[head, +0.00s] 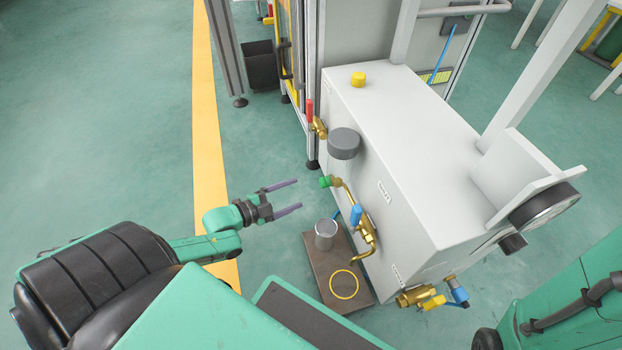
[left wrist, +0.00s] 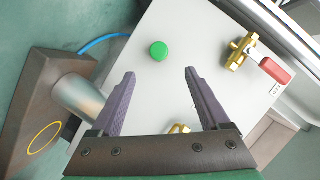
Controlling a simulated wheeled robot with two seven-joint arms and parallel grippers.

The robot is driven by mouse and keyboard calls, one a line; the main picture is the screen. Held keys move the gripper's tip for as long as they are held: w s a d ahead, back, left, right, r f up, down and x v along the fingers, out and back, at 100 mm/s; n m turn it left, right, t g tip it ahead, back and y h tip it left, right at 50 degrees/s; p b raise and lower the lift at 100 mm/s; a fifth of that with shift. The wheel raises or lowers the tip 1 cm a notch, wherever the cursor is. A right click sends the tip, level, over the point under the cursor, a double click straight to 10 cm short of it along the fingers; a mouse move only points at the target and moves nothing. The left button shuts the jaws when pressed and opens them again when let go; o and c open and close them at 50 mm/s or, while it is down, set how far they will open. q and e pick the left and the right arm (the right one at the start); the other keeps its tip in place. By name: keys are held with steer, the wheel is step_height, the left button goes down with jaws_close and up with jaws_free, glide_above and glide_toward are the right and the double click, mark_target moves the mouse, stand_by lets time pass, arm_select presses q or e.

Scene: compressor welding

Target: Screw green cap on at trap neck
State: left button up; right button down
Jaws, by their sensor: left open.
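The green cap (head: 325,181) sits at the open end of the brass trap neck (head: 338,183) on the side of the grey cabinet; how tightly it is seated cannot be told. My left gripper (head: 299,194) is open and empty, its two purple fingers pointing at the cap from the left, with a gap between. In the left wrist view the round face of the green cap (left wrist: 158,51) lies just beyond and between the fingertips (left wrist: 160,72). The neck is hidden behind the cap there. My right gripper is not in view.
A metal cup (head: 325,234) stands on a brown platform (head: 318,268) with a yellow ring, below the neck. A blue-handled valve (head: 356,214) and a red-handled valve (head: 310,111) stick out nearby. A dark grey round knob (head: 344,143) sits above the cap.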

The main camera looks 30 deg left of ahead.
mark_target(321, 184)
arm_select(q)
steer(key=b+x, duration=0.2)
steer(key=x, duration=0.2)
steer(key=b+x, duration=0.3)
steer(key=x, duration=0.2)
steer(key=shift+w+f, duration=0.1)
steer(key=shift+f, duration=0.2)
steer(key=shift+w+d+r, duration=0.1)
steer(key=shift+w+d, duration=0.05)
steer(key=shift+w, duration=0.15)
steer(key=shift+c, duration=0.3)
jaws_close()
stand_by(0.5)
